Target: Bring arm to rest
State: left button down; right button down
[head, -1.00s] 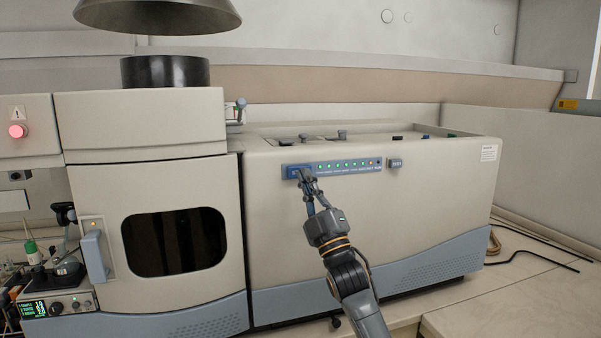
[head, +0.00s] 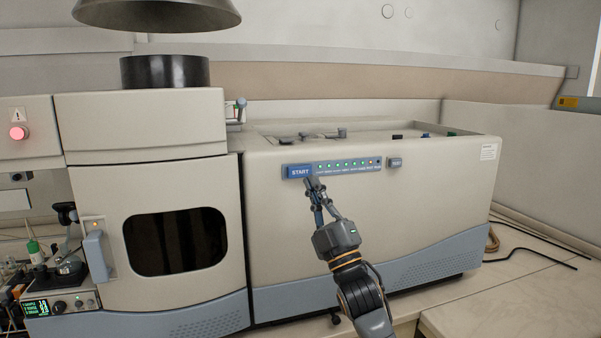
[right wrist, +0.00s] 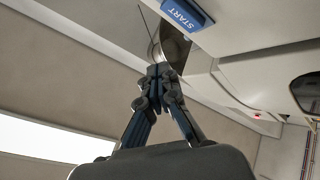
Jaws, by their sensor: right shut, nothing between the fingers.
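My right gripper (head: 314,184) is in front of the spectrometer's front panel, just below and right of the blue START button (head: 300,171). Its fingers are shut with nothing between them. In the right wrist view the closed fingertips (right wrist: 160,72) point up, and the START button (right wrist: 187,12) shows beyond them, apart from the tips. The spectrometer (head: 420,200) is a large beige and blue-grey housing. A row of small green lights (head: 345,165) runs to the right of the button. My left gripper is not in view.
A small grey TEST button (head: 395,162) sits right of the lights. A cabinet with a dark window (head: 175,242) stands at left, under a black cylinder (head: 165,71) and a hood (head: 155,12). Black cables (head: 535,255) lie on the bench at right. Space in front of the panel's right half is clear.

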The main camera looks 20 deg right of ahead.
jog(key=w+f+m+g+h, duration=0.2)
jog(key=f+g, duration=0.1)
jog(key=f, duration=1.2)
jog(key=w+f+m+g+h, duration=0.2)
jog(key=w+f+m+g, duration=0.1)
jog(key=f, duration=1.2)
jog(key=s+d+f+m+g+h, duration=0.15)
jog(key=s+f+g, duration=0.35)
jog(key=f, duration=1)
jog(key=s+f+m+g, duration=0.2)
jog(key=s+f, duration=0.5)
jog(key=f, duration=0.8)
jog(key=s+d+f+m+g, duration=0.15)
jog(key=s+f+g, duration=0.45)
jog(key=s+f, duration=1.6)
jog(key=s+f+m+g, duration=0.1)
jog(key=s+f+g, duration=0.2)
jog(key=s, duration=1.1)
jog(key=s+f+m+g+h, duration=0.1)
jog(key=s+f+g, duration=0.2)
jog(key=s, duration=1.2)
jog(key=shift+s+d+f+m, duration=0.2)
jog(key=shift+s+f+m, duration=0.1)
jog(key=shift+f, duration=0.35)
